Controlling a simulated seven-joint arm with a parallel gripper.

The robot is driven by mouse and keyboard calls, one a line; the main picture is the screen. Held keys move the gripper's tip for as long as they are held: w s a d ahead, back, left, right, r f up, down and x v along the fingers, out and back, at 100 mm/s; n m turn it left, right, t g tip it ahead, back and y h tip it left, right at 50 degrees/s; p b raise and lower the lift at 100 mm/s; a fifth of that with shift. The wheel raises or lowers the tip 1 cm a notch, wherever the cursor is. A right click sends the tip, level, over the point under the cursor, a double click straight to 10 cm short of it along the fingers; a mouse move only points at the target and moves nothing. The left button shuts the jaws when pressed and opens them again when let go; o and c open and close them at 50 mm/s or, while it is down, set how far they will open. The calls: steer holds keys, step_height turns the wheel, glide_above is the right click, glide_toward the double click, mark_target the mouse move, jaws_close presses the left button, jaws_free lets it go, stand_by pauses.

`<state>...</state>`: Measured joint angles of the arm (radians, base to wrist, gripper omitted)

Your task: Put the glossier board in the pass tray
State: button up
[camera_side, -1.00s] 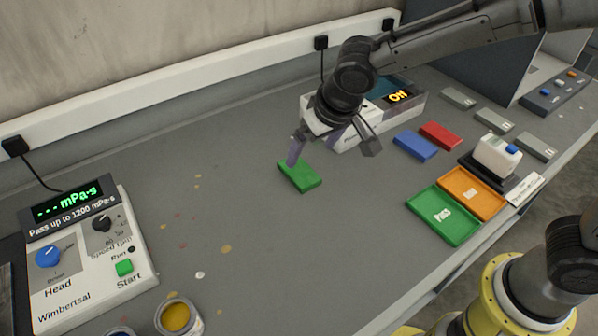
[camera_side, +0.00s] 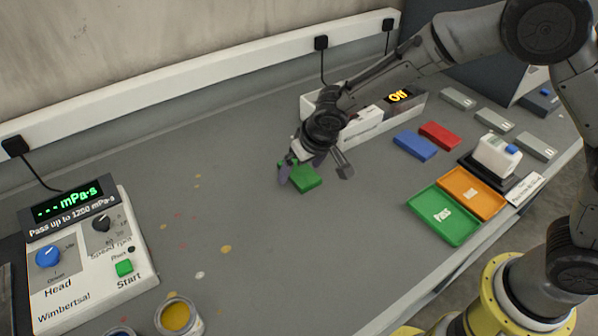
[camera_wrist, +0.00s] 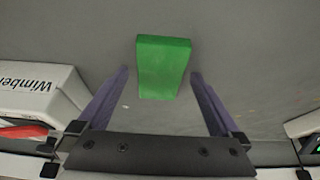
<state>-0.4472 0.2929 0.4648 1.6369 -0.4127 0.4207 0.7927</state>
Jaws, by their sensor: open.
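A green board (camera_side: 306,181) lies flat on the grey bench, left of the other boards. It also shows in the wrist view (camera_wrist: 163,66). My gripper (camera_side: 315,172) is open just above it and partly hides it in the side view. In the wrist view my fingers (camera_wrist: 160,77) stand apart, with the green board between and beyond their tips. A blue board (camera_side: 416,146) and a red board (camera_side: 440,135) lie farther right. The green tray (camera_side: 458,229) marked Pass is empty, at the bench's front edge. I cannot tell which board is glossier.
An orange tray (camera_side: 491,206) adjoins the Pass tray. A white device (camera_side: 367,125) reading Off stands behind my gripper. A viscometer panel (camera_side: 90,260) and paint pot (camera_side: 178,315) are at left.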

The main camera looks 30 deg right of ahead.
steer(key=shift+c, duration=0.3)
steer(key=c, duration=1.5)
steer(key=shift+r, duration=0.1)
